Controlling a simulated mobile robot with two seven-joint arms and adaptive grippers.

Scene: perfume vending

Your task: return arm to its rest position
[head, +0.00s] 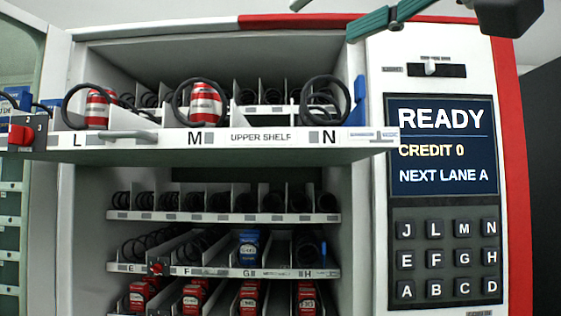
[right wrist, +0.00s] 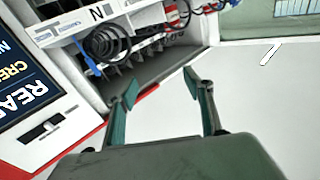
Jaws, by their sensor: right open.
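My right gripper (right wrist: 160,82) shows in the right wrist view with its two green fingers well apart and nothing between them. In the head view part of it enters at the top right, in front of the top of the vending machine (head: 435,210). There one green finger crosses the top edge beside the control panel, and the rest is cut off by the frame. My left gripper is in neither view.
The upper shelf (head: 260,137) is pulled out, with red cans (head: 205,103) in coils at L and M. Lower shelves hold red items and one blue item (head: 249,248). The screen (head: 443,146) reads READY, CREDIT 0, NEXT LANE A. A keypad (head: 447,260) sits below.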

